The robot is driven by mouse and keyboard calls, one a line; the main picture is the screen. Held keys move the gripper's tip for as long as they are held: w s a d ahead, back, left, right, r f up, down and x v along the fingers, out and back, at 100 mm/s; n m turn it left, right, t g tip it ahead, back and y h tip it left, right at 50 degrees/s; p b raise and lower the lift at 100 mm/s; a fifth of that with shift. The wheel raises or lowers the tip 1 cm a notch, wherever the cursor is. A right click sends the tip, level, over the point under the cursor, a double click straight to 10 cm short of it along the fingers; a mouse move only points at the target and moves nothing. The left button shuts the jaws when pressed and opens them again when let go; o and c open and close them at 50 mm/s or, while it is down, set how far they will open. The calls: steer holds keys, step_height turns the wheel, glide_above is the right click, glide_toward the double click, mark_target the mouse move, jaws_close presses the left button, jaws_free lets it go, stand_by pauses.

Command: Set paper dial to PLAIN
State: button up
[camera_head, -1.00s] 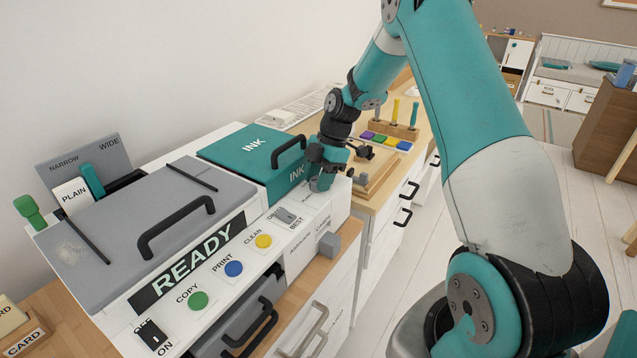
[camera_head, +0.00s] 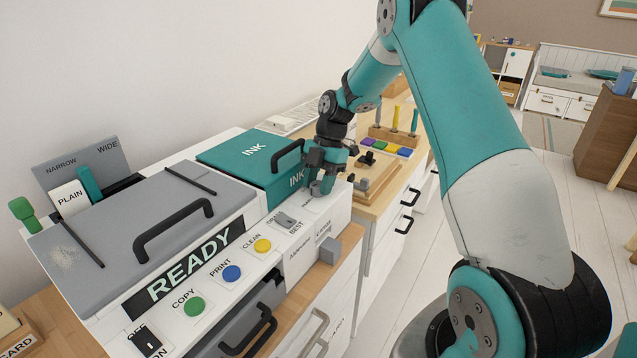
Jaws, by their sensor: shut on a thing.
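The printer's white top panel (camera_head: 295,232) runs along the front of the machine, with the lit READY display (camera_head: 185,270). My gripper (camera_head: 320,188) points down at the panel's right end, just right of the teal INK box (camera_head: 240,150). It is shut on a small part there, which appears to be the paper dial. The fingers hide most of the dial, so its pointer and setting cannot be read. Small lettering by the fingers is too small to read.
A grey DRAFT/BEST switch (camera_head: 286,219) sits left of my gripper. The yellow CLEAN (camera_head: 262,246), blue PRINT (camera_head: 232,273) and green COPY (camera_head: 193,306) buttons follow. A black handle (camera_head: 290,153) on the INK box is close to my gripper. A wooden tray (camera_head: 372,187) lies to its right.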

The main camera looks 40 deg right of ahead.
steer(key=o, duration=0.9)
steer(key=shift+a, duration=0.1)
steer(key=p+v, duration=0.5)
steer(key=v, duration=1.2)
steer(key=shift+w+r, duration=0.1)
steer(key=shift+r, duration=0.1)
